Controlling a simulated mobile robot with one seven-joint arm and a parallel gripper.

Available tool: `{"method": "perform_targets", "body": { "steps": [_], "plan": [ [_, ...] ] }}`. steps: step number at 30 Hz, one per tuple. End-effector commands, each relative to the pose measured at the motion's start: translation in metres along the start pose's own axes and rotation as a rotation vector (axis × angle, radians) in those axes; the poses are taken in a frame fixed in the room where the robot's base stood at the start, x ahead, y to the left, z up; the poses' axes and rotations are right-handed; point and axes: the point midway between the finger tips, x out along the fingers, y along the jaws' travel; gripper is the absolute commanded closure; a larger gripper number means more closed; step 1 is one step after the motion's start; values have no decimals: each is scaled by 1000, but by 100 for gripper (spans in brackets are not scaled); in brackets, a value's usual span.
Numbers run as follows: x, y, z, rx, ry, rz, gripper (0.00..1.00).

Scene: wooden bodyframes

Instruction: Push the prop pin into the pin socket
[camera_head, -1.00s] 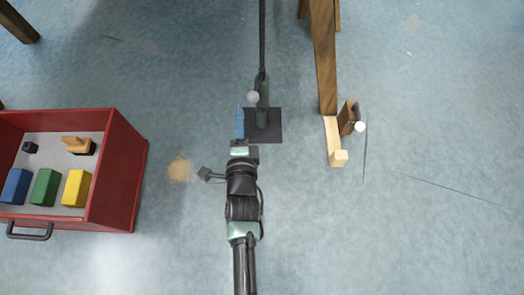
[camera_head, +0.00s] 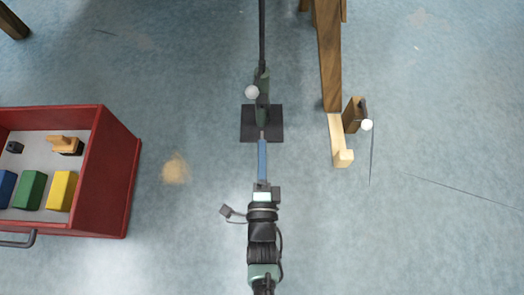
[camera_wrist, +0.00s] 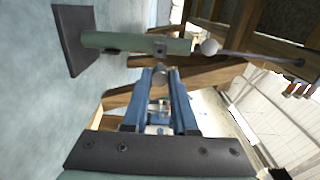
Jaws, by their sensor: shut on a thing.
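My gripper (camera_wrist: 160,84) has two long blue fingers, shut on a small grey rounded piece (camera_wrist: 161,75) at their tips, which looks like the prop pin. In the head view my gripper (camera_head: 262,140) points up the picture at the near edge of a black base plate (camera_head: 273,111). A green post (camera_wrist: 120,41) stands on that plate. It carries a small dark bracket (camera_wrist: 160,47), possibly the pin socket, just beyond the held piece in the wrist view. The piece looks apart from the bracket, though the gap is hard to judge. The socket's hole is not visible.
A white ball knob (camera_head: 252,92) sits beside the post, with a dark rod (camera_head: 262,35) running away above. Wooden beams (camera_head: 330,60) and a pale block (camera_head: 340,140) are to the right. A red drawer (camera_head: 115,190) with coloured blocks is at left.

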Motion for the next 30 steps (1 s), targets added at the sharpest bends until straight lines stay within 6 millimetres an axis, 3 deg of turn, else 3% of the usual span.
{"method": "perform_targets", "body": {
  "steps": [18, 30],
  "plan": [
    [51, 1, 0, 0, 0, -2, 100],
    [57, 0, 0, 0, 0, 0, 100]
  ]
}}
